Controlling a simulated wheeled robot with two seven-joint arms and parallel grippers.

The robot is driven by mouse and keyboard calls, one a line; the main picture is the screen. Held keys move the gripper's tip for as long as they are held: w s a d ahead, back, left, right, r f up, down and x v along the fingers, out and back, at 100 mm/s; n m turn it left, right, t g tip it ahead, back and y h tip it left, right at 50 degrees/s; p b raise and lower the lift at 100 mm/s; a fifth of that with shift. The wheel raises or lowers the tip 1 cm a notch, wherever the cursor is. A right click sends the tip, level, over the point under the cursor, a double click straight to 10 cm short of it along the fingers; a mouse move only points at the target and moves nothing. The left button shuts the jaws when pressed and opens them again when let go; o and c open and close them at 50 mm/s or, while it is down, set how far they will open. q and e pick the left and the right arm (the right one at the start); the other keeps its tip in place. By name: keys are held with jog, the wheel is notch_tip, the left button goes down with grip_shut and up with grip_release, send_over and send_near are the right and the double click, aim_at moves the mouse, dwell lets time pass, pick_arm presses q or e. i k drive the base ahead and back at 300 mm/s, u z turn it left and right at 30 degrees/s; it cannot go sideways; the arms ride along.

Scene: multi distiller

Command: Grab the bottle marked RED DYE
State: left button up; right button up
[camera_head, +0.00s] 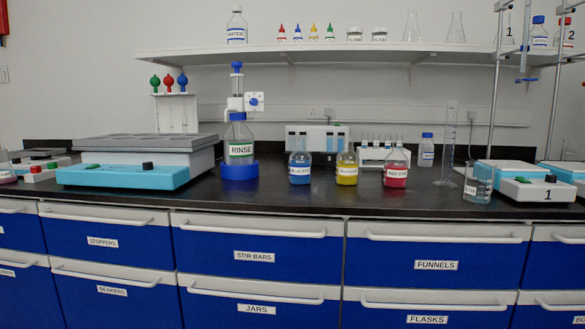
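The bottle marked RED DYE (396,168) stands upright on the black bench top, right of centre, with red liquid in its lower part. A bottle with yellow liquid (347,169) stands to its left, and a bottle with blue liquid (300,169) stands further left. Neither of my grippers shows in the head view.
The black bench top (330,199) is clear in front of the dye bottles. A RINSE bottle unit (239,152) stands to the left. A tall clear cylinder (449,140) and a small beaker (477,184) stand to the right. A shelf (330,53) runs above.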

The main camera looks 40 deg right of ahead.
aim_at(396, 171)
jog(key=u, duration=0.25)
jog(key=i, duration=1.3)
jog(key=z, duration=1.6)
